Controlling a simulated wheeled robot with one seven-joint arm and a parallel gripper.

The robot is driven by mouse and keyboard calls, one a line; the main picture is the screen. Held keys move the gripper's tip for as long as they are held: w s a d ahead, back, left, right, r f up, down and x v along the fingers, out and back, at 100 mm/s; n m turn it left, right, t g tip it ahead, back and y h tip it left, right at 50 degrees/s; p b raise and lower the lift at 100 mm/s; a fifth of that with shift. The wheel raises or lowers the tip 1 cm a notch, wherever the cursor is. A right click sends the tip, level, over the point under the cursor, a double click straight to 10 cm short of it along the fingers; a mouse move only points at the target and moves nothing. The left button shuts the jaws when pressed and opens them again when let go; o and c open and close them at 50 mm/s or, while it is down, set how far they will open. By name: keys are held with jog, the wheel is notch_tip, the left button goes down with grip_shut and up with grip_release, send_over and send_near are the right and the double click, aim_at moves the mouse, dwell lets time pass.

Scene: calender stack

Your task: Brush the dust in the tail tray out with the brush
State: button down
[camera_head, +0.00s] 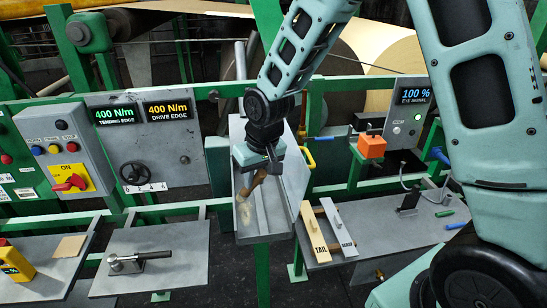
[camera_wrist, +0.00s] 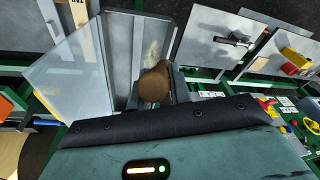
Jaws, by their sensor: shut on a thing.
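My gripper (camera_head: 262,168) points down over the grey tail tray (camera_head: 272,215), shut on the brush (camera_head: 257,181). The brush's brown end shows below the jaws, and it also shows in the wrist view (camera_wrist: 154,85). Much of the brush is hidden by the gripper. A pale tan patch of dust (camera_head: 245,213) lies in the near left part of the tray, and in the wrist view the dust (camera_wrist: 152,52) lies just beyond the brush. I cannot tell whether the brush touches the tray floor.
A side table (camera_head: 375,236) on the right holds a plank marked TAIL (camera_head: 312,232) beside a pale bar. An orange block (camera_head: 372,147) stands behind it. A left table (camera_head: 180,271) holds a metal handle tool (camera_head: 138,261). Control panels and green rails stand behind the tray.

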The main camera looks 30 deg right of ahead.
jog(key=shift+w+d, duration=0.15)
jog(key=shift+d, duration=0.15)
jog(key=shift+d+f, duration=0.1)
jog(key=shift+f, duration=0.05)
jog(key=b+x, duration=0.2)
jog(key=s+b+x, duration=0.1)
jog(key=b+x, duration=0.1)
jog(key=shift+w+d+f, duration=0.15)
jog(key=shift+f, duration=0.25)
jog(key=shift+w+r, duration=0.1)
